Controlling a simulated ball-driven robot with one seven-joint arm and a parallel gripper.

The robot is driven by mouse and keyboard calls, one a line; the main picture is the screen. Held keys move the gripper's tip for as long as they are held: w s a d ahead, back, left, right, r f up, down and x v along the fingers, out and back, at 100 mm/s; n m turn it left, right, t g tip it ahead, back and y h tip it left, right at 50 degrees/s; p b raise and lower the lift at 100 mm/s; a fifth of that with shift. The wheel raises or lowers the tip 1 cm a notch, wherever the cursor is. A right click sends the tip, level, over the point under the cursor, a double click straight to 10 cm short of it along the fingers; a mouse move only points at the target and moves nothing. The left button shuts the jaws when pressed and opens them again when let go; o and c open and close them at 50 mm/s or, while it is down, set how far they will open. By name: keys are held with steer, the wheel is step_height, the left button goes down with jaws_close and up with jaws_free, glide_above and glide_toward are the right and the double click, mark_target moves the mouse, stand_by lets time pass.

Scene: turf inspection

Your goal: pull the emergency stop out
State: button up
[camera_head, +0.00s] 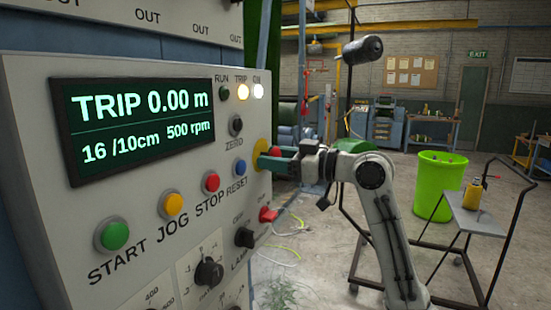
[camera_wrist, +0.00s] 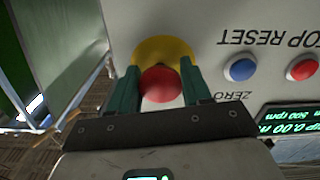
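The emergency stop (camera_wrist: 161,86) is a red round button on a yellow disc, mounted on the control panel (camera_wrist: 225,20). In the head view only the yellow disc (camera_head: 257,157) shows clearly, at the panel's right edge; my fingers cover the button. My gripper (camera_head: 277,160) reaches in from the right against it. In the wrist view the two green fingers of my gripper (camera_wrist: 162,88) stand on either side of the red button. They look close to its sides, but whether they press on it is not clear.
The panel display (camera_head: 135,125) reads TRIP 0.00 m, with the TRIP lamp (camera_head: 242,92) and ON lamp lit. Near the stop are a blue reset button (camera_head: 237,167), a red stop button (camera_head: 211,182) and a red switch (camera_head: 268,215). A green bin (camera_head: 436,188) and trolley stand behind my arm.

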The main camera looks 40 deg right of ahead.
jaws_close()
steer(key=shift+b+v, duration=0.6)
steer(key=shift+v, duration=0.25)
steer(key=shift+o, duration=2)
jaws_free()
steer(key=shift+s, duration=0.1)
steer(key=b+v, duration=0.3)
steer(key=v, duration=0.8)
